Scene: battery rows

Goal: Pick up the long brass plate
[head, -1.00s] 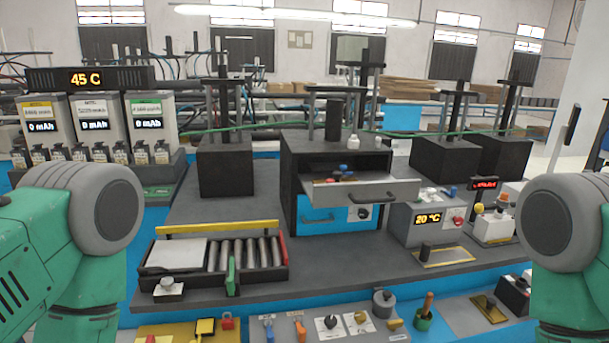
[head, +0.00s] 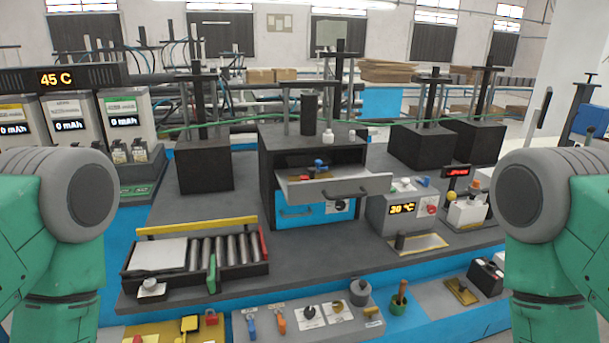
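A long yellow, brass-like bar (head: 197,226) lies along the back edge of a black tray (head: 197,282) on the left of the grey bench. I cannot tell for sure that it is the long brass plate. A short brass-coloured plate (head: 469,298) with a dark knob lies on the lower front ledge at the right. My arms show at both sides of the head view, bent at grey joints. Neither gripper is in view, and nothing is seen held.
The tray holds a white block and several metal cylinders. A cabinet with an open drawer (head: 335,189) stands mid-bench. A temperature box (head: 403,211) stands right of it. Tools and knobs line the front ledge. The grey bench top (head: 330,257) is clear between tray and box.

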